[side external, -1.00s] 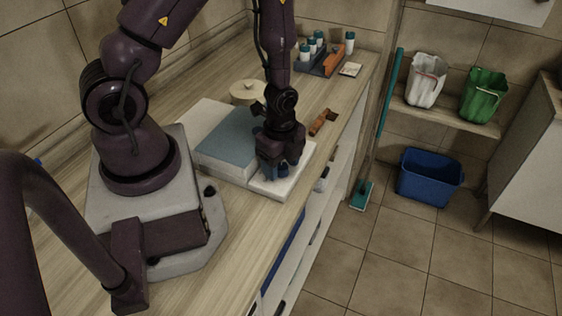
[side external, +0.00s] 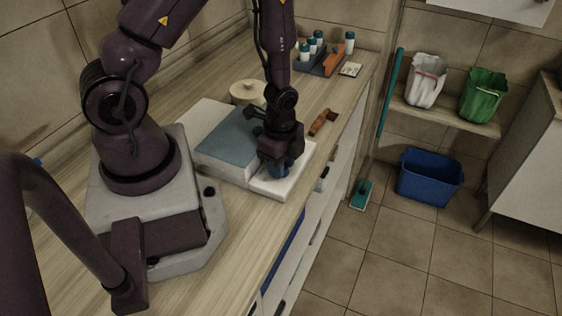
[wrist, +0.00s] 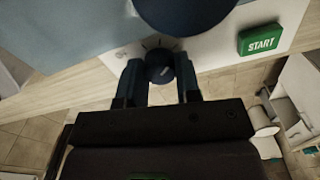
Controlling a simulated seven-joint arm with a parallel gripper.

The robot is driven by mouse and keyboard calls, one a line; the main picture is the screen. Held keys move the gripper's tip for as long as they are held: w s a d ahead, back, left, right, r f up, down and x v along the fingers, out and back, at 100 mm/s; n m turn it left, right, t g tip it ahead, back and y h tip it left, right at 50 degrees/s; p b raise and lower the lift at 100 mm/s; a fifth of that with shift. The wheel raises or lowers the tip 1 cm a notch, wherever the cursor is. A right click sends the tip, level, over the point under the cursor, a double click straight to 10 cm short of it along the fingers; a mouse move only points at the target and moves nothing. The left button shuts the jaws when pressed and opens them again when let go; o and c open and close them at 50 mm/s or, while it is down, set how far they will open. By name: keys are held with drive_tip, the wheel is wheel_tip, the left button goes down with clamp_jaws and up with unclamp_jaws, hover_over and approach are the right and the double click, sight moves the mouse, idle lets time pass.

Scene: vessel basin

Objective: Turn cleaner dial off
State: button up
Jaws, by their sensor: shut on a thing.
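The cleaner (side external: 228,139) is a pale box with a blue-grey top on the counter, with a white front ledge (side external: 262,185). In the wrist view its small dark round dial (wrist: 158,67) sits on the white panel, with tick marks beside it. A light mark shows on the dial. My gripper (wrist: 159,78) has one finger on each side of the dial and is shut on it. In the side view my gripper (side external: 281,160) is low over the ledge and hides the dial. A green START button (wrist: 260,40) is right of the dial.
A large dark blue round part (wrist: 185,12) lies just beyond the dial. An orange-brown tool (side external: 323,122) and a round tan lid (side external: 247,92) are nearby. A rack of bottles (side external: 320,60) stands at the back. The counter's front edge is close.

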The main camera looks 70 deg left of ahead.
drive_tip(key=n, duration=0.5)
drive_tip(key=shift+n, duration=0.3)
drive_tip(key=n, duration=0.5)
drive_tip(key=shift+d, duration=0.1)
drive_tip(key=n, duration=0.5)
drive_tip(key=shift+n, duration=0.4)
drive_tip(key=n, duration=0.5)
drive_tip(key=shift+d, duration=0.1)
drive_tip(key=shift+n, duration=0.4)
drive_tip(key=o, duration=0.9)
drive_tip(key=shift+o, duration=0.2)
drive_tip(key=shift+r, duration=0.15)
wheel_tip(320, 180, up, 13)
